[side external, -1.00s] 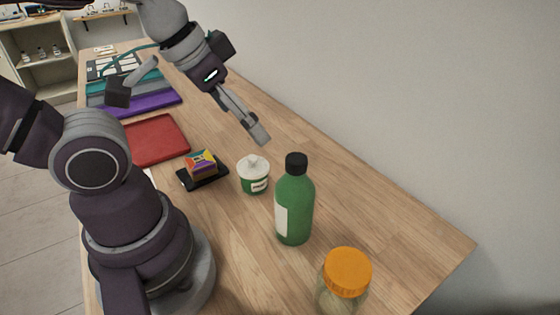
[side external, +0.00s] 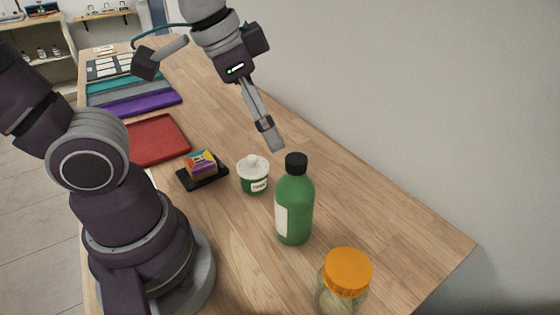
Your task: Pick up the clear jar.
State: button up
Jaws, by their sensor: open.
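The clear jar (side external: 337,300) has an orange lid (side external: 347,269) and stands upright at the front right of the table, partly cut off by the bottom edge of the side view. My gripper (side external: 276,146) is up above the table, behind and a little left of the green bottle's black cap. It is open and empty, and seen nearly edge-on. The green bottle stands between it and the jar in the picture, so my gripper is well apart from the jar.
A green bottle (side external: 294,208) stands just behind the jar. A small white and green tub (side external: 254,176) and a colourful cube (side external: 201,164) on a black tray (side external: 213,181) are left of it. The wooden table (side external: 400,230) is bare right of the bottle.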

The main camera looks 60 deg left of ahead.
jog(key=w+d+m+g, duration=0.3)
jog(key=d+m, duration=0.4)
jog(key=m+g, duration=0.1)
jog(key=m, duration=0.5)
send_near(349, 266)
jog(key=shift+g+y, duration=0.3)
jog(key=f, duration=1)
jog(key=shift+w+d+f, duration=0.2)
jog(key=shift+d+f, duration=0.05)
jog(key=shift+f, duration=0.1)
jog(key=c, duration=1.4)
jog(key=shift+r, duration=0.15)
